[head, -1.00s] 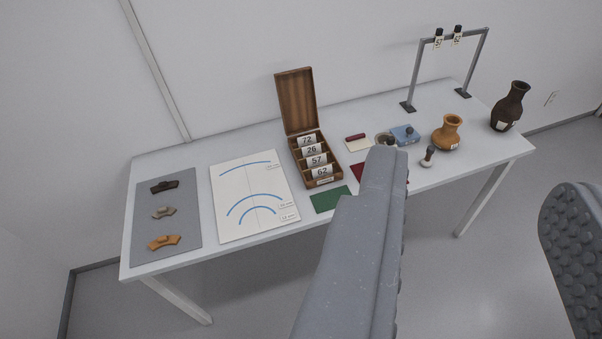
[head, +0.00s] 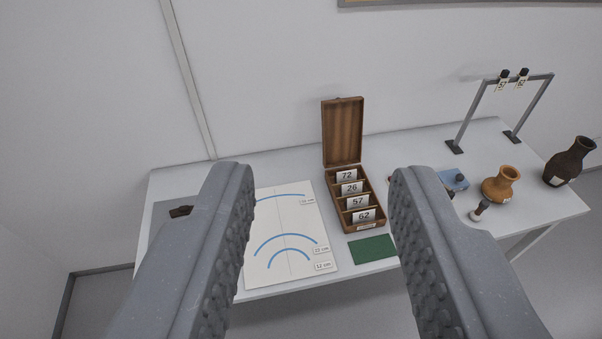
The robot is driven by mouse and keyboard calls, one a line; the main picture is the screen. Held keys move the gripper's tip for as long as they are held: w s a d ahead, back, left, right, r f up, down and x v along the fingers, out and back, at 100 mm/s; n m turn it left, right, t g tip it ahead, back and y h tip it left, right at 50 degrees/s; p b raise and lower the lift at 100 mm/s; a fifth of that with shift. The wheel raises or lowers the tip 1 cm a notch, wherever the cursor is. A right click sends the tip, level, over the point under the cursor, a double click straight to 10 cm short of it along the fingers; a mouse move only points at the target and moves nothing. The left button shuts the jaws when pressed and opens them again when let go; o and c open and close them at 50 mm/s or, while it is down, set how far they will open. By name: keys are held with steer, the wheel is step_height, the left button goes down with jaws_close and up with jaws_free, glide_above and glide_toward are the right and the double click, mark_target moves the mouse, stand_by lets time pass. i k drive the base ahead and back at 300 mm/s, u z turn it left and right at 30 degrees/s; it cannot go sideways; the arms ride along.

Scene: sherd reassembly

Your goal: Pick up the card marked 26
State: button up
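The card marked 26 (head: 352,188) stands in the open wooden box (head: 374,225) on the table, second from the back. The card marked 72 (head: 346,175) stands behind it. The cards marked 57 (head: 357,202) and 62 (head: 363,216) stand in front of it. My gripper (head: 322,185) is open and empty, its two padded fingers wide apart in the foreground. The box and its cards show in the gap between the fingers, farther off and nearer the right finger.
A white sheet with blue arcs (head: 270,222) lies left of the box. A green mat (head: 372,248) lies in front of it. On the right are an orange jar (head: 500,185), a dark vase (head: 570,162), a stamp (head: 480,210) and a metal frame (head: 520,77) with hanging tags.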

mark_target(352, 188)
steer(key=u, duration=0.35)
steer(key=i, duration=1.6)
steer(key=z, duration=0.55)
